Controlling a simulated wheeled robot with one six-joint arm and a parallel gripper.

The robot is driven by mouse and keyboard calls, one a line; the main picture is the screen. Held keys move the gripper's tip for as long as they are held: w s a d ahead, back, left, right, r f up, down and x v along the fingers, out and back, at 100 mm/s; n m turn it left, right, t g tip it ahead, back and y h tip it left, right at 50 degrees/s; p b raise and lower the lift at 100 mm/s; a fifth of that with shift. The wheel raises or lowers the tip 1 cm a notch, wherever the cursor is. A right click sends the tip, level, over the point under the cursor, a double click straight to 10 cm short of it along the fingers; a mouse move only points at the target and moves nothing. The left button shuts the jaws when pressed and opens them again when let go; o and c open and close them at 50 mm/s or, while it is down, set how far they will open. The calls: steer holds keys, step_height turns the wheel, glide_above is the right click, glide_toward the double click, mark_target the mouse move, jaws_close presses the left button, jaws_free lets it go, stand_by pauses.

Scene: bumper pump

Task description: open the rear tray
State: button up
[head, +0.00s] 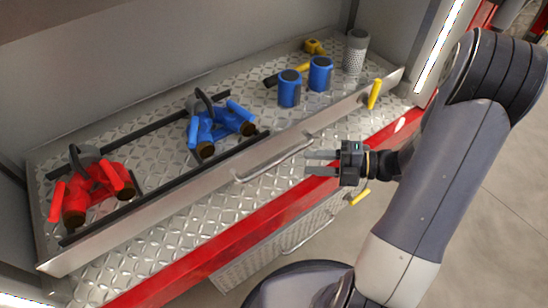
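A diamond-plate tray (160,205) with a plain metal front wall holds the gear. A curved bar handle (275,162) is on that wall, and a yellow lever (374,94) stands near its right end. My gripper (307,163) is just right of the handle, with two fingers pointing left and a gap between them. Nothing shows between the fingers, and I cannot tell whether they touch the handle. Below the red bumper edge, a lower diamond-plate front (245,265) has its own handle (310,234) and a yellow lever (361,196). Which one is the rear tray is not clear.
A red valve fitting (90,190), a blue valve fitting (215,128), two blue cylinders (290,90) and a grey perforated cylinder (355,52) are in the tray. A red bumper edge (230,235) runs in front. Concrete floor (490,220) is clear at right.

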mark_target(281, 162)
steer(key=b+x, duration=0.2)
steer(key=x, duration=0.7)
steer(key=shift+a+f+b, duration=0.1)
steer(key=shift+a+b, duration=0.1)
steer(key=shift+b, duration=0.1)
steer(key=shift+c, duration=0.6)
jaws_close()
